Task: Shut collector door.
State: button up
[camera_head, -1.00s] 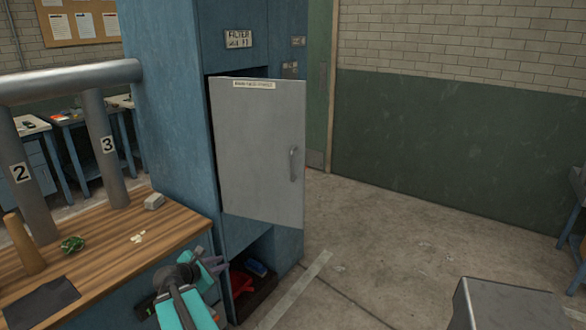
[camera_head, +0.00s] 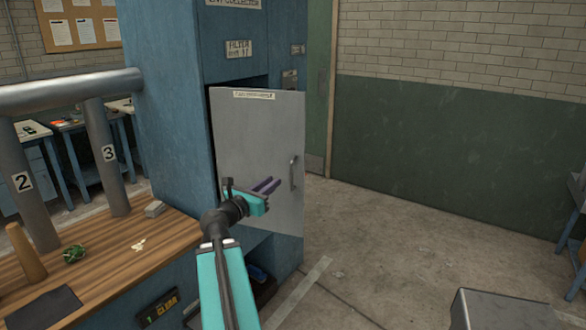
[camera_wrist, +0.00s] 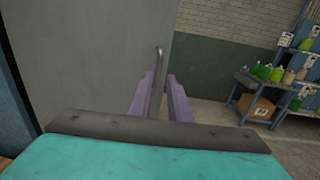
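The collector door (camera_head: 240,140) is a grey panel on the blue collector cabinet (camera_head: 165,110). It stands ajar, with a dark gap along its top and left edges. Its vertical bar handle (camera_head: 293,173) is near the right edge. My gripper (camera_head: 267,186) is raised in front of the door, left of the handle in the head view. In the wrist view its purple fingers (camera_wrist: 160,100) are apart, with the handle (camera_wrist: 158,68) seen between them. I cannot tell whether they touch it. The door (camera_wrist: 90,60) fills the left of the wrist view.
A wooden bench (camera_head: 110,255) with a grey block (camera_head: 155,209) and a green clump (camera_head: 74,252) stands at left. A grey box top (camera_head: 510,308) is at lower right. Shelves with bottles (camera_wrist: 285,72) show in the wrist view.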

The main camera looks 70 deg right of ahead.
aim_at(291, 169)
jog(key=shift+s+d+f+p, duration=0.1)
jog(key=shift+s+d+p, duration=0.45)
jog(key=shift+d, duration=1.65)
jog(key=shift+s+d+r+p, duration=0.1)
jog(key=shift+s+d+p, duration=0.5)
jog(key=shift+d, duration=1.6)
jog(key=shift+s+d+f+p, duration=0.2)
jog(key=shift+d+p, duration=0.65)
jog(key=shift+d, duration=1.35)
jog(key=shift+r, duration=0.1)
grip_shut()
